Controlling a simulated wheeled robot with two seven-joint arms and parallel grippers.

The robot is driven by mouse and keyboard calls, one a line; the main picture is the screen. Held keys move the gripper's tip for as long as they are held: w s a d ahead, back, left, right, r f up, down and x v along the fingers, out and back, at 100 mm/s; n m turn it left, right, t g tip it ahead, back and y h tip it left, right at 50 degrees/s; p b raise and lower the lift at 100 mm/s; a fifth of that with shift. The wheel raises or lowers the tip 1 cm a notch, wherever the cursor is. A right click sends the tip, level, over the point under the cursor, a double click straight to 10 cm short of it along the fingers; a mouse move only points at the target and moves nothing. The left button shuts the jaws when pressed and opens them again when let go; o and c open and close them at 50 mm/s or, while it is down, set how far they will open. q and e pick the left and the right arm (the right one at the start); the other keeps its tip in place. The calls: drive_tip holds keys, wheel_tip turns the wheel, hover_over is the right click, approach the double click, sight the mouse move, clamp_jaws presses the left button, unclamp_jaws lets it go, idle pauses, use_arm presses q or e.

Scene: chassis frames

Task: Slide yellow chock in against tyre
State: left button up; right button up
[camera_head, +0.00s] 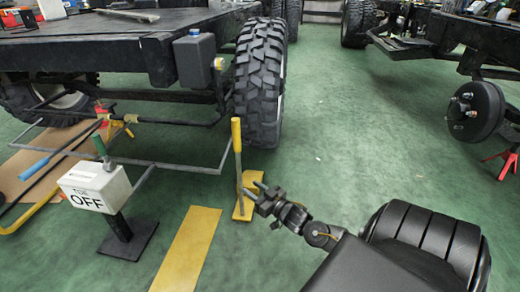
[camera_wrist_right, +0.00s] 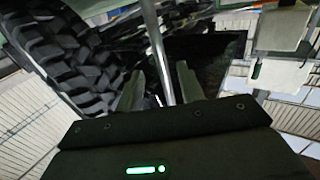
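The yellow chock (camera_head: 248,207) lies flat on the green floor in front of the large knobbly tyre (camera_head: 258,85), with a strip of floor between them. A grey metal rod with a yellow grip (camera_head: 237,135) stands up from the chock. My right gripper (camera_head: 257,188) is low beside the rod, on its right. In the right wrist view the rod (camera_wrist_right: 155,45) runs between the two open fingers (camera_wrist_right: 160,90), with small gaps seeming to show on both sides. The tyre also shows there at the left (camera_wrist_right: 70,55). My left gripper is not in view.
A yellow strip (camera_head: 187,250) lies on the floor nearer me. A white "TOE OFF" box (camera_head: 95,187) stands at left, near a thin grey bar (camera_head: 185,167) crossing toward the rod. The dark chassis frame (camera_head: 100,50) is behind. Floor right of the tyre is clear.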

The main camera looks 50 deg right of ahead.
sight(241, 181)
drive_tip(key=w+b, duration=0.1)
drive_tip(key=w, duration=0.2)
drive_tip(key=w+b, duration=0.2)
drive_tip(key=shift+w+a+f, duration=0.1)
drive_tip(key=shift+w+f, duration=0.1)
drive_tip(key=shift+w, duration=0.2)
drive_tip(key=shift+w+r+b, duration=0.15)
drive_tip(key=shift+w+b, duration=0.3)
drive_tip(key=shift+w, duration=0.4)
drive_tip(key=c, duration=0.4)
clamp_jaws()
